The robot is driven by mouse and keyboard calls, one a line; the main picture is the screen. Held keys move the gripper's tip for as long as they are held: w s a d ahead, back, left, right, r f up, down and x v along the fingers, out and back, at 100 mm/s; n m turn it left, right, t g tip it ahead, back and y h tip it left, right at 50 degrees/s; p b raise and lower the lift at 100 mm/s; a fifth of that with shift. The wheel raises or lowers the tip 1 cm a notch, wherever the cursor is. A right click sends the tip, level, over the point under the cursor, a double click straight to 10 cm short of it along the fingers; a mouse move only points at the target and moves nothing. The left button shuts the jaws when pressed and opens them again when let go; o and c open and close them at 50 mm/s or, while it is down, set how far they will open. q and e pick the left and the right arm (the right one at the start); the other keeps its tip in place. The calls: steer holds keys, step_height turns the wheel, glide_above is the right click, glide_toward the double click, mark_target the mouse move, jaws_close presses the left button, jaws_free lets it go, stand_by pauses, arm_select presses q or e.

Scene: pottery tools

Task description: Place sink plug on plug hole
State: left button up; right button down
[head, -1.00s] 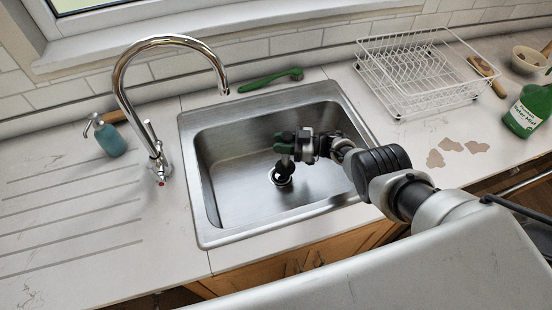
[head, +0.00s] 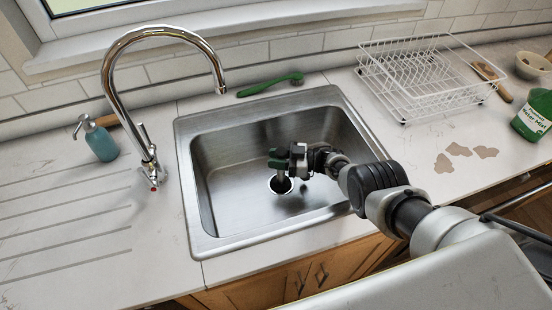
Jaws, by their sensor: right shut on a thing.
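The sink plug (head: 282,184) is a small dark piece under my right gripper, low in the steel sink. The plug hole (head: 271,186) shows as a bright ring in the sink floor around and beneath the plug. My right gripper (head: 281,167) has green-tipped fingers and is shut on the plug from above, right over the hole. The fingers hide part of the plug. I cannot tell whether the plug is seated in the hole or just above it. My left gripper is not in view.
The sink (head: 208,238) has raised steel walls around my right arm. A curved tap (head: 150,150) and a soap dispenser (head: 101,142) stand left. A green brush (head: 270,84) lies behind the sink. A white dish rack (head: 425,80) and a green bottle (head: 533,115) are right.

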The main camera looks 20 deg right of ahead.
steer(key=c, duration=0.9)
jaws_free()
steer(key=shift+f, duration=0.1)
steer(key=shift+o, duration=0.2)
steer(key=p+v, duration=0.1)
steer(key=v, duration=0.6)
steer(key=shift+d, duration=0.3)
